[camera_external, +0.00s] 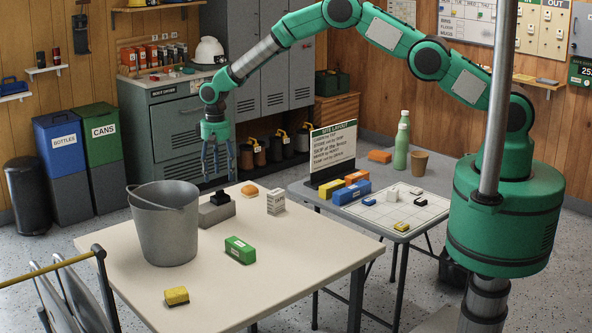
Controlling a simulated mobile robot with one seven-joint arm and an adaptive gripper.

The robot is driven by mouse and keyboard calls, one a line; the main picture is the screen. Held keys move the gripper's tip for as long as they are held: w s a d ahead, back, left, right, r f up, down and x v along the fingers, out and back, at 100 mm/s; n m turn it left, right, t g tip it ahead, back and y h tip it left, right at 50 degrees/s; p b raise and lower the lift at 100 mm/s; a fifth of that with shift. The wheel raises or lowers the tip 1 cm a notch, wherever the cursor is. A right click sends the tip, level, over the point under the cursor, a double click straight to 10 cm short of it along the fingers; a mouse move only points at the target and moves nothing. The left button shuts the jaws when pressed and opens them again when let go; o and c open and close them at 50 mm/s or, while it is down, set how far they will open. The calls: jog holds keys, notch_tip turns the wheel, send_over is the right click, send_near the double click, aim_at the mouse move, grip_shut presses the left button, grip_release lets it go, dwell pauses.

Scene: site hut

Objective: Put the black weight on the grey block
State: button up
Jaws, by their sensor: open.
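The black weight (220,197) is a small dark piece with a narrower top. It appears to rest on the grey block (213,214), near the back of the cream table (285,240). My gripper (217,179) points straight down just above the weight, with its fingers open and apart. Nothing shows between the fingers. I cannot tell whether a fingertip touches the weight.
A metal bucket (165,230) stands left of the block. A bun (249,191), a small white carton (276,202), a green box (240,250) and a yellow sponge (177,295) are also on the table. The front right of the table is clear.

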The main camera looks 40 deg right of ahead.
aim_at(219, 191)
jog(key=shift+r, duration=2.35)
jog(key=shift+r, duration=0.1)
